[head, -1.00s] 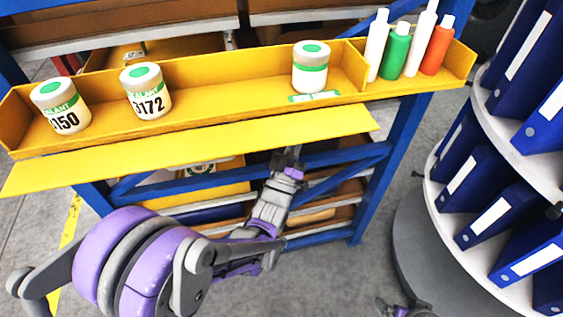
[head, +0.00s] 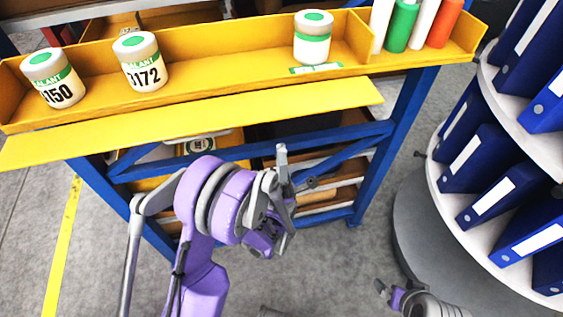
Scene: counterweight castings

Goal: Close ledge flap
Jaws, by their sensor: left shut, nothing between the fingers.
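The ledge flap (head: 190,124) is a long yellow panel along the front lower edge of the yellow ledge (head: 215,83). It slopes outward and down, and the ledge front stands open. My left gripper (head: 283,158) is below the flap's right half, in front of the blue frame. It is shut and empty and shows clear of the flap in the picture. My forearm hides part of the shelves behind. My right gripper (head: 383,288) is low at the bottom right, far from the flap; its fingers are too small to read.
Three white sealant jars (head: 144,63) stand on the ledge. Several bottles (head: 404,25) fill its right compartment. A blue frame (head: 402,115) carries the ledge. A round rack of blue binders (head: 497,190) stands at the right. Grey floor is clear at lower left.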

